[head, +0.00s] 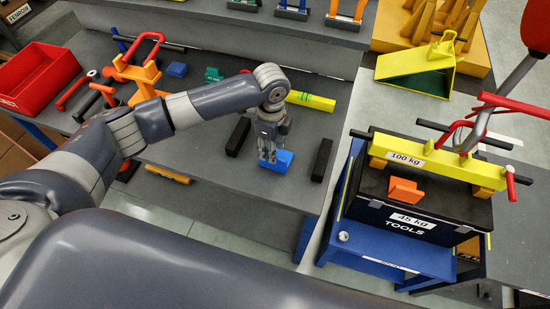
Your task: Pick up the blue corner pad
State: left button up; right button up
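A blue corner pad (281,163) is on the grey bench top, between two black bars. My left gripper (268,157) points down right at it, with its fingers over the pad's left part. The fingers overlap the pad in this view, so I cannot tell whether they are closed on it or whether it is lifted. A smaller blue piece (177,69) lies farther back, left of a green piece (212,74). An orange corner pad (403,190) sits on the black toolbox at the right. My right gripper is out of view.
Black bars (238,136) and (321,160) flank the blue pad. A yellow-green level (310,100) lies behind it. A red bin (38,77) and an orange clamp (137,75) are at the left. The toolbox (430,195) under a yellow 100 kg beam (425,157) stands right, beyond a gap.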

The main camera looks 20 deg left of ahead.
pick_arm(q)
jog(key=shift+d+f+p, duration=0.1)
jog(key=shift+f+p, duration=0.6)
jog(key=shift+f, duration=1.7)
grip_shut()
